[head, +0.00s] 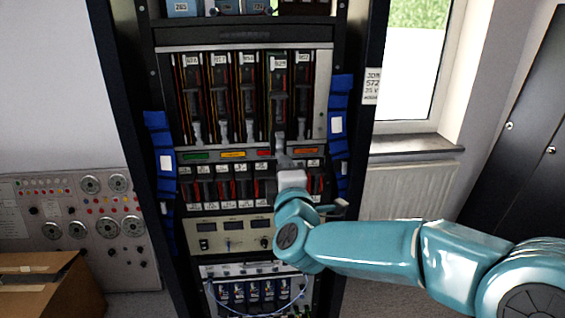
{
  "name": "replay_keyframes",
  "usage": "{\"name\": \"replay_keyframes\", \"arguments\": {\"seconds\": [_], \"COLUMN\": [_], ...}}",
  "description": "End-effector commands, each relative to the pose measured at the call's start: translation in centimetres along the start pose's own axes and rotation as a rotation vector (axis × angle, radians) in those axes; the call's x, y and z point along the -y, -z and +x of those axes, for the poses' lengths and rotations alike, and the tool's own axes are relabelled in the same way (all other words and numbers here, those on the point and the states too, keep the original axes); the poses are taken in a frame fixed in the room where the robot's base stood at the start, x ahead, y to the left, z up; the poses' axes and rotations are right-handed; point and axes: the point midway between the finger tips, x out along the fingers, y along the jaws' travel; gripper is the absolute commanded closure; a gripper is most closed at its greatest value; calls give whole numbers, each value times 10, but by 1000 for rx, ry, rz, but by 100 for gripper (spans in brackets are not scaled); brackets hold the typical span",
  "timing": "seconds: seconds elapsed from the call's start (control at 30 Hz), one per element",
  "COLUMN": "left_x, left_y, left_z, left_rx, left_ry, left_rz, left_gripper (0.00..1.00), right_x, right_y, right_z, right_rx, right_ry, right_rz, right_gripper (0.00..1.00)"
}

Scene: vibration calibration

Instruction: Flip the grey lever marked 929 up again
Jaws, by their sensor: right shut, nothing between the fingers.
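The fourth column of the upper panel carries a label that seems to read 929 (280,64). The grey lever (279,137) at the bottom of this column points down and reaches a little lower than its neighbours. My right gripper (284,158) is shut and empty, just below the lever's end and in front of the coloured label strip. I cannot tell whether its fingertips touch the lever. My right arm comes in from the lower right and covers part of the lower panels. My left gripper is not in view.
Similar grey levers (223,130) hang in the columns beside it, close together. A row of red and black switches (210,188) lies below. Blue cable holders (338,125) flank the black rack. A cardboard box (45,285) stands at lower left, and a radiator (410,188) at right.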

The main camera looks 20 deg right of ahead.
Motion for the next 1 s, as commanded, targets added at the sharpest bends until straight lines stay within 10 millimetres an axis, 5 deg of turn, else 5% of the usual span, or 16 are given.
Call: {"name": "replay_keyframes", "arguments": {"seconds": [0.4, 1.0], "left_x": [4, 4], "left_y": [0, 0], "left_z": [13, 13], "left_rx": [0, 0], "left_ry": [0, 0], "left_rz": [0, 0], "left_gripper": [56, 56], "right_x": [4, 4], "right_y": [0, 0], "right_z": [-65, -73], "right_rx": [-1, 2], "right_ry": [0, 1], "right_rz": [1, 0], "right_gripper": [100, 100]}}
